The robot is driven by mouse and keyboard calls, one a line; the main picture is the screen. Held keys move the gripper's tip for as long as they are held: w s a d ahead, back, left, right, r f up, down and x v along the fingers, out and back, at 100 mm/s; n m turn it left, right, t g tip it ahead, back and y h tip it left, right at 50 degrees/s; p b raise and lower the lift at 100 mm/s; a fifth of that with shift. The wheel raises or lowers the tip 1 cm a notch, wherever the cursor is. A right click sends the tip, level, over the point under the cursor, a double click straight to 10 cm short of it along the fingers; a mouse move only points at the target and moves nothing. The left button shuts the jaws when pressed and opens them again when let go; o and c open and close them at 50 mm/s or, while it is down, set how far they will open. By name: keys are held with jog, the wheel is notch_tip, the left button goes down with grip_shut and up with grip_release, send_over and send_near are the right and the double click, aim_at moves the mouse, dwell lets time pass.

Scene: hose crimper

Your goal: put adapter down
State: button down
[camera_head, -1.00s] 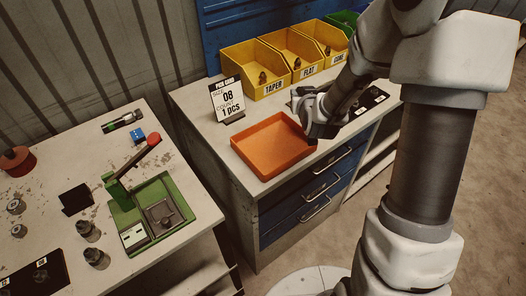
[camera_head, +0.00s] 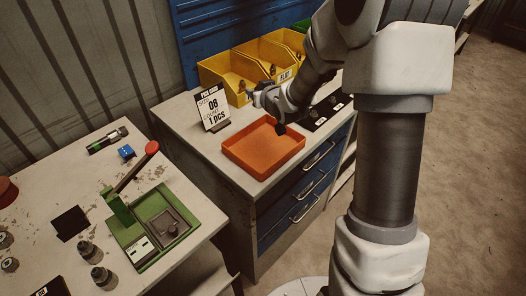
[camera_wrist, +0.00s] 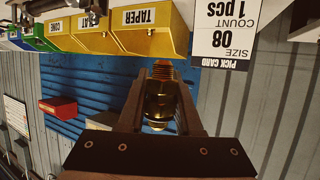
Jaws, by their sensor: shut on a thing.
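The adapter (camera_wrist: 158,97) is a brass-coloured threaded fitting. In the wrist view it sits between the two fingers of my gripper (camera_wrist: 160,100), which is shut on it. In the head view my gripper (camera_head: 266,101) is above the cabinet top, between the yellow bins and the orange tray (camera_head: 239,156). The adapter cannot be made out there. The tray is shallow and looks empty in the part I see; my gripper overlaps its back edge in the picture.
Yellow bins (camera_head: 224,70) with fittings stand at the back, one marked TAPER (camera_wrist: 139,17). A pick card (camera_head: 213,108) reading size 08, 1 pcs stands left of my gripper. A green crimper (camera_head: 152,222) and loose fittings are on the left bench. Black mats (camera_head: 325,110) lie right of the tray.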

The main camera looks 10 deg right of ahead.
jog(key=shift+w+d+f+n+g+y+b, duration=1.2)
jog(key=shift+w+d+n+y+b, duration=0.95)
jog(key=shift+d+n+y+b, duration=0.45)
jog(key=s+a+f+b, duration=0.1)
jog(key=s+a+f, duration=0.1)
jog(key=s, duration=0.1)
jog(key=s+a+f+b, duration=0.1)
jog(key=s+a+f, duration=0.1)
jog(key=s, duration=0.1)
jog(key=s+a+f+b, duration=0.2)
jog(key=s, duration=0.1)
jog(key=shift+s+f, duration=0.2)
jog(key=shift+f, duration=0.2)
jog(key=shift+a+f+b, duration=0.1)
jog(key=shift+f+b, duration=0.85)
jog(key=shift+f, duration=1.05)
jog(key=shift+f, duration=0.2)
jog(key=c, duration=0.6)
grip_release()
jog(key=shift+r, duration=0.1)
